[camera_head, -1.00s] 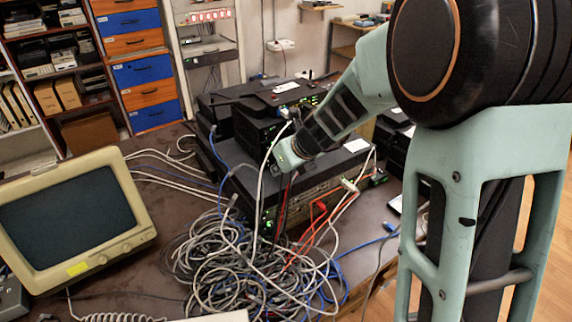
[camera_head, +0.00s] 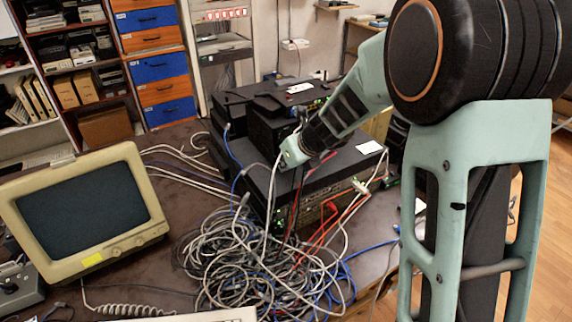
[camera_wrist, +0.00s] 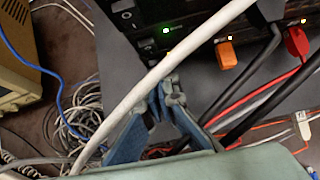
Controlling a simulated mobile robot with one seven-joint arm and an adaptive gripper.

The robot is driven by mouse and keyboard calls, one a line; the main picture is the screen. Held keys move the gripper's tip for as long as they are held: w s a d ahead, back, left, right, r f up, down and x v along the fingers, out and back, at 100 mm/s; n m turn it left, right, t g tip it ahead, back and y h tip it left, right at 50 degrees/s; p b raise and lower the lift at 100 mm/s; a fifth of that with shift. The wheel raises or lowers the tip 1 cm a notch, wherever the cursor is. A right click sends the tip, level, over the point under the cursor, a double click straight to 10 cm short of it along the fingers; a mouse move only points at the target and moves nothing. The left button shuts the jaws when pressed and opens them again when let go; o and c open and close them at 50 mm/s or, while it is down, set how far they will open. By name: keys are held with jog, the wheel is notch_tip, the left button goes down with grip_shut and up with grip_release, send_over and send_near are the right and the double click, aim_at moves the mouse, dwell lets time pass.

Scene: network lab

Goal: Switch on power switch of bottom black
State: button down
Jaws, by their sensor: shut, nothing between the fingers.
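A stack of black devices stands on the table, and the wide lower black unit (camera_head: 340,168) shows in the head view. In the wrist view its front panels fill the top. An upper switch with a white mark (camera_wrist: 125,14) sits beside a green light (camera_wrist: 166,30). Another dark switch area (camera_wrist: 148,72) lies below it, partly covered by a thick white cable (camera_wrist: 185,50). My gripper (camera_wrist: 170,90) is shut and empty, its blue fingertips just below the lower panel area. Contact cannot be told. In the head view my gripper is at the stack's front, with its fingertips hard to make out.
A tangle of grey cables (camera_head: 250,265) lies before the stack. An orange plug (camera_wrist: 226,54) and a red plug (camera_wrist: 296,42) sit right of my fingertips. A beige monitor (camera_head: 85,215) stands at left.

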jog(key=shift+w+r, duration=0.1)
jog(key=shift+r, duration=0.05)
jog(key=shift+a+r+p, duration=0.1)
jog(key=shift+r+p, duration=0.8)
jog(key=shift+p, duration=0.05)
jog(key=shift+w+f, duration=0.1)
jog(key=shift+f, duration=0.1)
